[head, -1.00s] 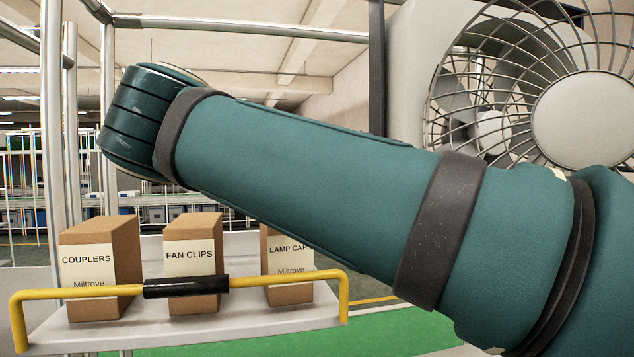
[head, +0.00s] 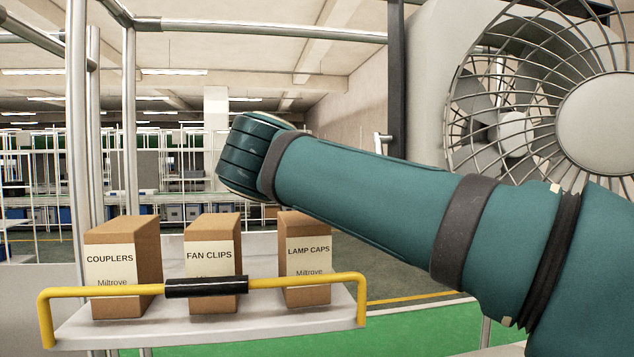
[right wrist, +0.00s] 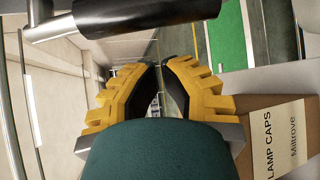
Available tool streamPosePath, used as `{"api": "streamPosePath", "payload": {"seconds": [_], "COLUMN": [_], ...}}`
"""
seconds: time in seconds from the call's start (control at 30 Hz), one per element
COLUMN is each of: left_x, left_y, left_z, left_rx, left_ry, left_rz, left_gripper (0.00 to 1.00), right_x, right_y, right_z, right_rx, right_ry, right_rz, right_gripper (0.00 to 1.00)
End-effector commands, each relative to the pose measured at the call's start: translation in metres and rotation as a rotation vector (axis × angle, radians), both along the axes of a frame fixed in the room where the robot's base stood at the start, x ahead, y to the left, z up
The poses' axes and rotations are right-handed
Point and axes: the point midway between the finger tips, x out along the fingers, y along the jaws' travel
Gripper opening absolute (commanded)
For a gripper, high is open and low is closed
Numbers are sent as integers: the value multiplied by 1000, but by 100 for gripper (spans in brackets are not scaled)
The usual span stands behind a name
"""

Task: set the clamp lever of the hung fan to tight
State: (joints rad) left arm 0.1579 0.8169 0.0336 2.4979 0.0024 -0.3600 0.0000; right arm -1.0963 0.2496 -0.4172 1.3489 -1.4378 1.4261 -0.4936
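The hung fan (head: 603,122) is at the upper right of the head view, with a grey housing and wire guard. A small pale metal piece (head: 382,139) shows beside the dark post left of the fan, just above my right arm; I cannot tell whether it is the clamp lever. In the right wrist view, a black cylinder on a metal rod (right wrist: 150,10) crosses the top, beyond the fingers. I cannot tell its setting. My right gripper (right wrist: 158,68) has yellow fingers with dark pads, tips almost together, nothing visible between them. My left gripper is in neither view.
Boxes marked COUPLERS (head: 124,262), FAN CLIPS (head: 213,258) and LAMP CAPS (head: 305,255) stand on a pale tray (head: 262,327) behind a yellow handle (head: 108,291). Metal frame posts (head: 77,120) rise at the left. The dark post (head: 396,80) stands beside the fan.

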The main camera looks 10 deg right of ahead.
Motion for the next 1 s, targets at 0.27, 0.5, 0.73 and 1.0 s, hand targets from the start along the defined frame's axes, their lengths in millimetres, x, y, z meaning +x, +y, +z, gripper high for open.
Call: {"api": "streamPosePath", "payload": {"seconds": [0.27,0.5,0.73,1.0], "left_x": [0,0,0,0], "left_y": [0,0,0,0], "left_z": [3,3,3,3], "left_rx": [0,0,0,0], "left_ry": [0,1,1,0], "left_rz": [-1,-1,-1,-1], "left_gripper": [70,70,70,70], "right_x": [-12,-24,-25,-25], "right_y": [-16,-19,-19,-23], "right_z": [5,9,9,9], "right_rx": [1,0,-1,-1], "right_ry": [-1,0,1,1], "right_rz": [3,0,0,0], "right_gripper": [0,0,0,0]}}
